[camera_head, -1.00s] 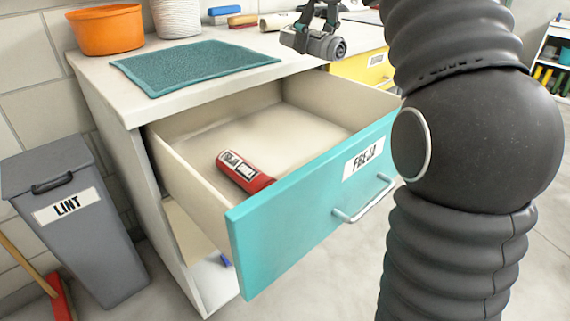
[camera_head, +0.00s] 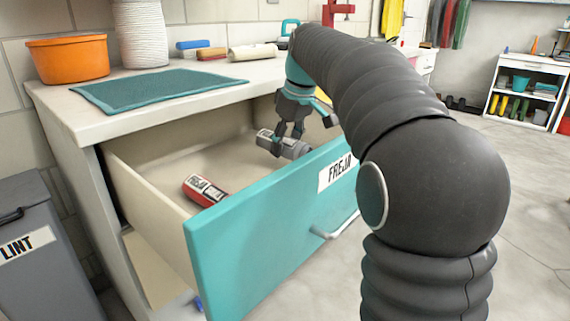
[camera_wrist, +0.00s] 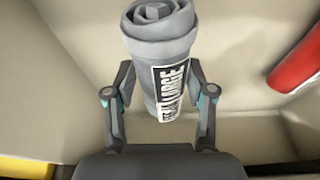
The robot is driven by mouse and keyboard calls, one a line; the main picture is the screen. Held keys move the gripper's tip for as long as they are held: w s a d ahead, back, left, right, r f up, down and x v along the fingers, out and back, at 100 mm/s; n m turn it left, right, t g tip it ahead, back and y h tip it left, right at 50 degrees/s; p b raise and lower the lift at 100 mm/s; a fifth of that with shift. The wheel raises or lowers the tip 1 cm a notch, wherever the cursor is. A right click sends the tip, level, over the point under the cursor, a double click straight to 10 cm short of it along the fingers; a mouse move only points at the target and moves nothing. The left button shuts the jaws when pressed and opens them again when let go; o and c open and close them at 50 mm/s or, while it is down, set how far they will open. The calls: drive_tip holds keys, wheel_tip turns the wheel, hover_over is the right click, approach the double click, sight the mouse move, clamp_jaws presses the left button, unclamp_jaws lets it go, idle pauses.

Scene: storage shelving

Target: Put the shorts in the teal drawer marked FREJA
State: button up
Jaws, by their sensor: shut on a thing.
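The teal drawer (camera_head: 245,235) marked FREJA stands pulled open under the counter. My gripper (camera_head: 288,137) reaches down into its opening near the right-hand end. It is shut on a rolled grey garment (camera_head: 297,150), apparently the shorts, and the roll is level with or just below the top of the drawer front. In the wrist view the grey roll (camera_wrist: 160,45) lies between my two fingers, with a white label partly reading LARGE. Pale drawer walls surround it there. I cannot tell whether the roll touches the drawer floor.
A red roll (camera_head: 206,190) with a white label lies in the drawer, left of my gripper; its red side also shows in the wrist view (camera_wrist: 297,62). The drawer floor between is clear. A teal mat (camera_head: 160,88) and orange tub (camera_head: 68,60) sit on the counter.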

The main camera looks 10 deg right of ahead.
sight(286, 157)
drive_tip(key=shift+f+b, duration=0.55)
drive_tip(key=shift+f, duration=1.3)
drive_tip(key=shift+f, duration=0.1)
drive_tip(key=o, duration=1.4)
drive_tip(key=shift+c, duration=0.2)
drive_tip(key=p+v, duration=0.3)
drive_tip(key=v, duration=0.9)
